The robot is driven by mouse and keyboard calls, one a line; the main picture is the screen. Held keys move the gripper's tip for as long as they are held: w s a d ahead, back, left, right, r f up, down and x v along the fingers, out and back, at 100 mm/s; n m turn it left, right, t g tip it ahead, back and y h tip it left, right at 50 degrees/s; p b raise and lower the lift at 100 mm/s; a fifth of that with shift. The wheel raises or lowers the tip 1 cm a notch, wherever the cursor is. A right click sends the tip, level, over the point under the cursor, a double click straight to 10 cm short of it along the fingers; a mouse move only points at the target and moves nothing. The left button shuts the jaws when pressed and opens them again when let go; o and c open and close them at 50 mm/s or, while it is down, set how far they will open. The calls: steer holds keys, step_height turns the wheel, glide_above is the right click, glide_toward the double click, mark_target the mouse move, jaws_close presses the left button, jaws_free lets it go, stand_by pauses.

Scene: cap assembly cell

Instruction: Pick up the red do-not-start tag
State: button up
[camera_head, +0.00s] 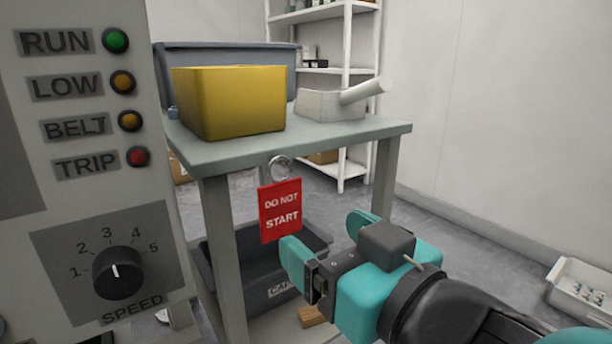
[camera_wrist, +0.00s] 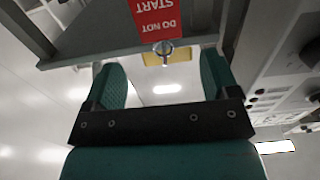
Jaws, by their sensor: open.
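The red DO NOT START tag (camera_head: 280,210) hangs at the front edge of the grey-green table, below a round silver ring or hook (camera_head: 280,167). In the wrist view the tag (camera_wrist: 158,18) appears upside down at the top, with the metal ring (camera_wrist: 163,48) just below it. My gripper (camera_head: 327,243) has teal fingers spread apart with nothing between them. In the head view one fingertip overlaps the tag's lower right edge; I cannot tell if they touch. In the wrist view the gripper (camera_wrist: 162,78) is open, and tag and ring line up with the gap.
The table (camera_head: 350,137) carries a yellow box (camera_head: 228,103), a grey bin (camera_head: 225,55) and a light tray with a handle (camera_head: 330,105). A dark bin (camera_head: 262,272) stands underneath. A control panel (camera_head: 75,215) fills the left side.

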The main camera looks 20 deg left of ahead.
mark_target(282, 203)
steer(key=p+x, duration=0.6)
steer(key=x, duration=0.1)
steer(key=shift+w+a+r, duration=0.1)
steer(key=shift+w+a, duration=0.1)
steer(key=shift+a, duration=0.05)
steer(key=p+x, duration=0.4)
steer(key=shift+w+d+r, duration=0.1)
steer(key=shift+w+a+f+p, duration=0.2)
steer(key=shift+w+a+p, duration=0.1)
steer(key=shift+a+p, duration=0.15)
steer(key=c, duration=0.7)
